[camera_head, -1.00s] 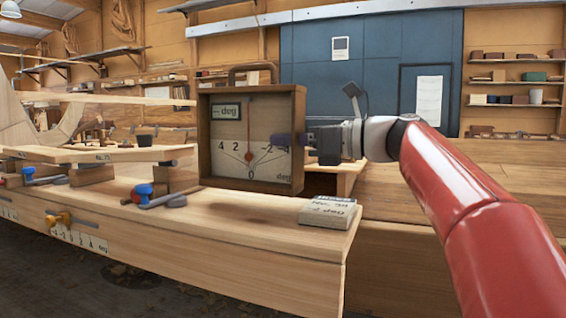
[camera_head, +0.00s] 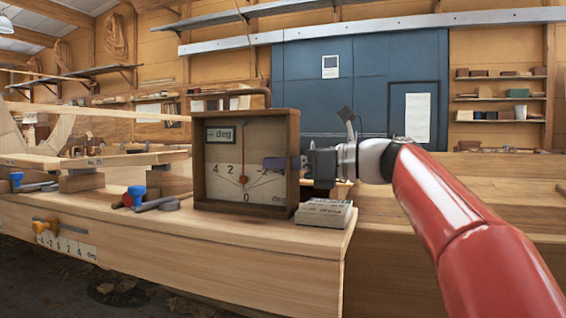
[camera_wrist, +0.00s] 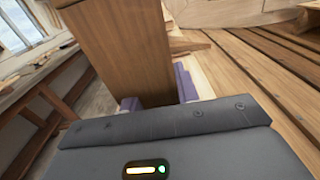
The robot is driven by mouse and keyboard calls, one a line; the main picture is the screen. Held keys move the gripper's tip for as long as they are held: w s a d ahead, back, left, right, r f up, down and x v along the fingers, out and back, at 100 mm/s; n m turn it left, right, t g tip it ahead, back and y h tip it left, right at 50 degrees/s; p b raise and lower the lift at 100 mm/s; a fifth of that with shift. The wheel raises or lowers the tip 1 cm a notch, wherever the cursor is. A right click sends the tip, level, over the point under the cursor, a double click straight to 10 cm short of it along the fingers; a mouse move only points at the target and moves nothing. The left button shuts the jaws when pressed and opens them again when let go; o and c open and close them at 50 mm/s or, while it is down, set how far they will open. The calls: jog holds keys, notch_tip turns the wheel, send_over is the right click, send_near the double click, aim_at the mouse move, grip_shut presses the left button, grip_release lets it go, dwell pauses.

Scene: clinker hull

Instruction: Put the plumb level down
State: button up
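The plumb level (camera_head: 245,160) is an upright wooden box with a pale dial, a red needle and a handle on top. It is at the right end of the long wooden bench (camera_head: 200,232), with its base at or just above the top; I cannot tell whether it touches. My gripper (camera_head: 276,163) reaches in from the right and is shut on the level's right side. In the wrist view, the level's wooden side (camera_wrist: 120,50) stands between the purple fingers (camera_wrist: 158,95).
A pale lettered block (camera_head: 323,213) lies just right of the level, near the bench end. A blue-topped clamp (camera_head: 137,194) lies to its left. A raised plank (camera_head: 90,160) on blocks is farther left. Bare bench top lies in front of the level.

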jog(key=shift+r, duration=0.15)
jog(key=shift+d, duration=0.25)
jog(key=v, duration=1.1)
jog(key=shift+s+d+r, duration=0.1)
jog(key=shift+s+d, duration=0.1)
jog(key=shift+d, duration=0.05)
